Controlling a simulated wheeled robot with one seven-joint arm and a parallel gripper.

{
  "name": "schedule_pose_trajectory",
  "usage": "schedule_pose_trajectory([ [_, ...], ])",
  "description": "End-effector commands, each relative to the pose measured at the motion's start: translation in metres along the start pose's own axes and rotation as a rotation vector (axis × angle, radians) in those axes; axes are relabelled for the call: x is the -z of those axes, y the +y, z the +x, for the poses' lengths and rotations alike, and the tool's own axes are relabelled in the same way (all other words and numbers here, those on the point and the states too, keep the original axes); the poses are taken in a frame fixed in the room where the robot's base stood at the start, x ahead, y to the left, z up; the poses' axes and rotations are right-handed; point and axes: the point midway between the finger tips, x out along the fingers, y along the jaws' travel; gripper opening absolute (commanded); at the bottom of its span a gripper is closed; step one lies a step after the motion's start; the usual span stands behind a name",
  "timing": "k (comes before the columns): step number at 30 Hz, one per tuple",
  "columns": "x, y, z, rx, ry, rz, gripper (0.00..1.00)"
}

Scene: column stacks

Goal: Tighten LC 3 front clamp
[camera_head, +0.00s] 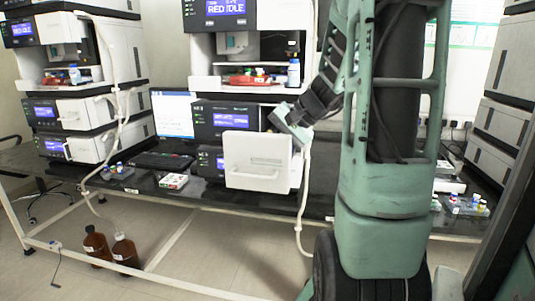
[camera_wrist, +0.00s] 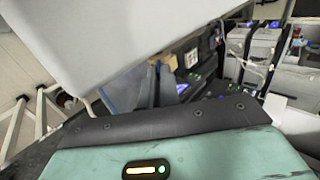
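The middle instrument stack has a white front panel or drawer with a handle (camera_head: 257,165) standing out from its lower part. Which stack is LC 3 cannot be read, and no front clamp can be made out. My gripper (camera_head: 292,128) is at the right side of this stack, just above and beside the white panel. In the wrist view, a large pale surface fills the upper left, close to the camera. Blue-grey finger-like shapes (camera_wrist: 155,88) show beyond my gripper's teal body. Their opening and any contact are unclear.
The dark bench (camera_head: 205,190) holds a keyboard (camera_head: 161,160), a monitor (camera_head: 173,113) and a small white box (camera_head: 173,181). Another instrument stack (camera_head: 75,90) stands at left, and one (camera_head: 500,95) at right. Brown bottles (camera_head: 124,251) stand on the floor. My arm hides much of the right side.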

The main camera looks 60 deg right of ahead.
Motion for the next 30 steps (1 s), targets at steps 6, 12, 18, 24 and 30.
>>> schedule_pose_trajectory([
  [6, 0.0003, 0.0013, -0.0003, 0.013, 0.001, 0.0, 0.0],
  [12, 0.0002, 0.0011, -0.0005, 0.014, 0.0, 0.0, 0.0],
  [18, 0.0001, 0.0011, -0.0004, 0.013, 0.0, 0.001, 0.26],
  [24, 0.0001, 0.001, -0.0002, 0.013, 0.0, 0.001, 0.26],
  [30, 0.0006, 0.0005, -0.0073, 0.014, 0.002, 0.0, 0.26],
])
